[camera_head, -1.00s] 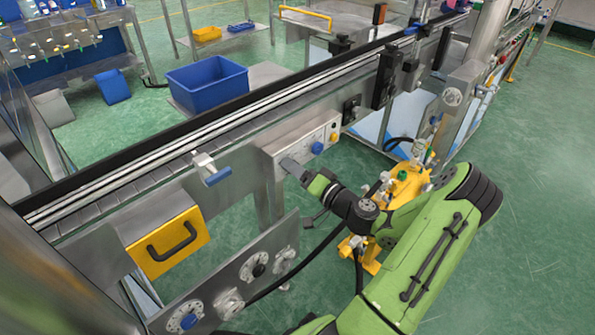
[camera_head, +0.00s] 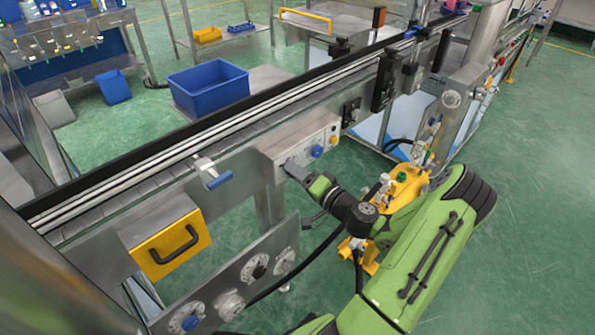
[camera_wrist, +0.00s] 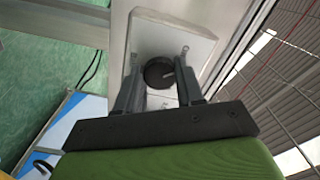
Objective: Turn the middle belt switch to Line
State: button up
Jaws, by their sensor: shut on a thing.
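In the head view my gripper (camera_head: 291,167) reaches the left end of the grey control box (camera_head: 290,155) on the conveyor's side and hides the knob there. Printed switch labels are not readable.
A blue knob (camera_head: 316,151) is just right of my gripper on the same box. A panel with several dials (camera_head: 240,275) stands below.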

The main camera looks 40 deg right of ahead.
jog(key=shift+m+p, duration=2.3)
jog(key=shift+m, duration=1.4)
jog(key=o, duration=1)
jog(key=shift+o, duration=0.2)
jog(key=s+p, duration=0.2)
jog(key=s, duration=1.3)
jog(key=shift+s+d, duration=0.2)
jog(key=shift+s, duration=0.2)
jog(key=shift+w, duration=0.1)
